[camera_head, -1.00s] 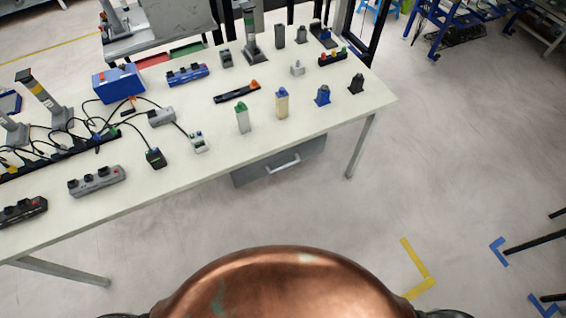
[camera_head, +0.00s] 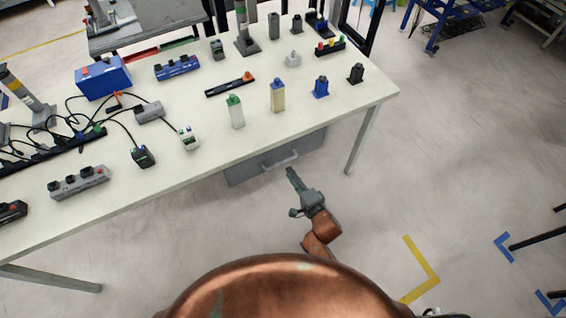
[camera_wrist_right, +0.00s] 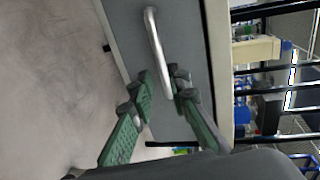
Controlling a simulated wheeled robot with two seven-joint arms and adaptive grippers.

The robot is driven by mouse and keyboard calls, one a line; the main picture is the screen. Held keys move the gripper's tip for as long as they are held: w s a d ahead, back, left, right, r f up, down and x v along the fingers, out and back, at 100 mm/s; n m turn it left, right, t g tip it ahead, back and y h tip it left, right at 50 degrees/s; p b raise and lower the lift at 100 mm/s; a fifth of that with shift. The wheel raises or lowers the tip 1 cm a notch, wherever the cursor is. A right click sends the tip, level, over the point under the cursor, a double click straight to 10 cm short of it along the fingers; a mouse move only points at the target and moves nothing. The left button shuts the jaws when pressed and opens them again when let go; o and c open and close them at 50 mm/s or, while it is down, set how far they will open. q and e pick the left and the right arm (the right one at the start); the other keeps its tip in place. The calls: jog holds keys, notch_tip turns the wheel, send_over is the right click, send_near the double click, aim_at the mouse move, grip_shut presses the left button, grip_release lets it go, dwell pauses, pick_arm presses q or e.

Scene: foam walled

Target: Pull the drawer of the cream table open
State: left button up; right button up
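The cream table (camera_head: 330,105) stands in front of me with many small devices on its top. Its grey drawer (camera_head: 245,172) hangs under the front edge and appears shut, with a pale bar handle (camera_head: 280,160) on its front. My right gripper (camera_head: 291,172) is just in front of the drawer, close to the handle. In the right wrist view the handle (camera_wrist_right: 154,45) rises ahead of my right gripper (camera_wrist_right: 163,78), whose green-padded fingers are apart, with the handle's near end between them. I cannot tell whether they touch it. My left gripper is not in view.
Table legs (camera_head: 361,138) stand at the right and front left. Blue-framed furniture (camera_head: 440,22) stands at the back right.

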aim_at(283, 162)
jog(key=b+x, duration=0.2)
jog(key=x, duration=0.5)
jog(key=shift+w+a, duration=0.25)
jog(key=shift+w, duration=0.05)
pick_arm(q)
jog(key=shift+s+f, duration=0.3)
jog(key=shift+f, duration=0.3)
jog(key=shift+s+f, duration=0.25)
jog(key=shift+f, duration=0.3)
pick_arm(e)
grip_shut()
